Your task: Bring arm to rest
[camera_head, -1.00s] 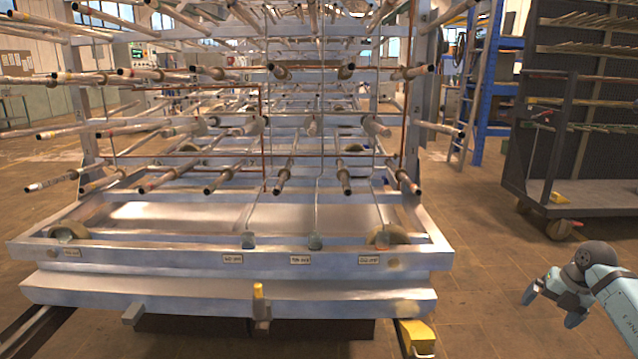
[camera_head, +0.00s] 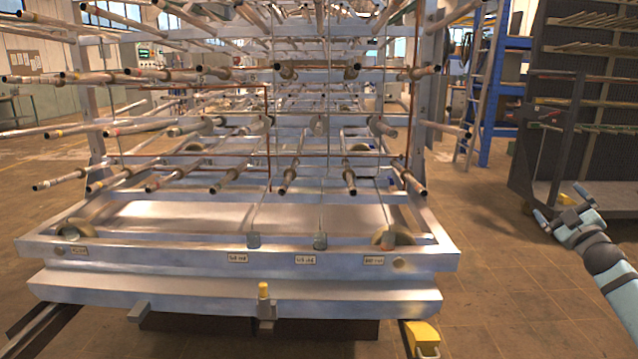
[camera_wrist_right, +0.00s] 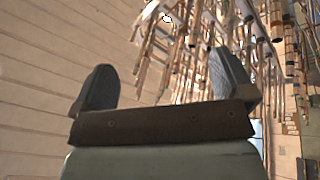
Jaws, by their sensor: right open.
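My right gripper (camera_head: 552,209) shows at the right of the head view, on an arm that comes in from the lower right corner. It is in the air to the right of the large metal frame, apart from it, with its fingers pointing up and away. In the right wrist view the two dark fingers (camera_wrist_right: 165,82) stand wide apart with nothing between them. My left gripper is not in the head view.
A large metal frame rack (camera_head: 215,283) with several rows of projecting rods fills the middle. A dark cart (camera_head: 541,140) with shelves stands at the right, behind my right gripper. A blue ladder-like rack (camera_head: 495,100) stands further back. The floor (camera_head: 490,260) between frame and arm is clear.

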